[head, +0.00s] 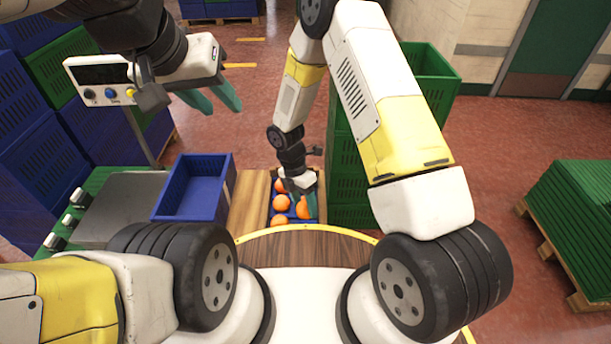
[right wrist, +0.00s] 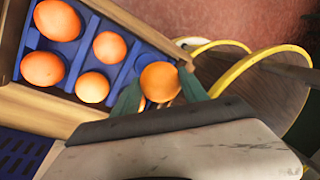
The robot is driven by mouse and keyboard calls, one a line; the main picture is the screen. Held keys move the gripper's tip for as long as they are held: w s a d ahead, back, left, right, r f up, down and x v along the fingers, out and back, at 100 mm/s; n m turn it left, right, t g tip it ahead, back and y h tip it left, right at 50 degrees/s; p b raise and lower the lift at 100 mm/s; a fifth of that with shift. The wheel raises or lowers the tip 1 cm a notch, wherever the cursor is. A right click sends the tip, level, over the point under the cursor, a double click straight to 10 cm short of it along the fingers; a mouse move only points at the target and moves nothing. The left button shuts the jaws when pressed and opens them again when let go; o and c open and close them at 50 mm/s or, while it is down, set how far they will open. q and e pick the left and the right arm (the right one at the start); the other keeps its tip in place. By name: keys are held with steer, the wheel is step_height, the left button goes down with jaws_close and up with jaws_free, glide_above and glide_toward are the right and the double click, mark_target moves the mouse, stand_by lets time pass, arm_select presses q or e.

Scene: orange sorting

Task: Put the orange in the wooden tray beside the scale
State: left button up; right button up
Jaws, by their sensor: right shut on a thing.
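My right gripper (head: 306,202) is shut on an orange (head: 303,209), which shows between its teal fingers in the right wrist view (right wrist: 160,82). They are at the right side of a wood-edged tray (right wrist: 122,15) with a blue divided insert (right wrist: 82,45). Several other oranges (head: 281,202) sit in its compartments. I cannot tell whether the held orange touches the insert. The scale has a grey platform (head: 122,205) and a display box (head: 101,78). My left gripper (head: 217,103) is open and empty, raised above the scale area.
A blue bin (head: 195,187) with no visible contents stands between the scale platform and a bare wooden surface (head: 249,201). Green crates (head: 352,165) stack right of the orange tray. Blue crates (head: 35,150) stack at left. Red floor lies open behind.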

steer(key=shift+f, duration=3.1)
steer(key=shift+f, duration=0.1)
steer(key=o, duration=1.6)
steer(key=shift+o, duration=0.2)
steer(key=shift+r, duration=4.05)
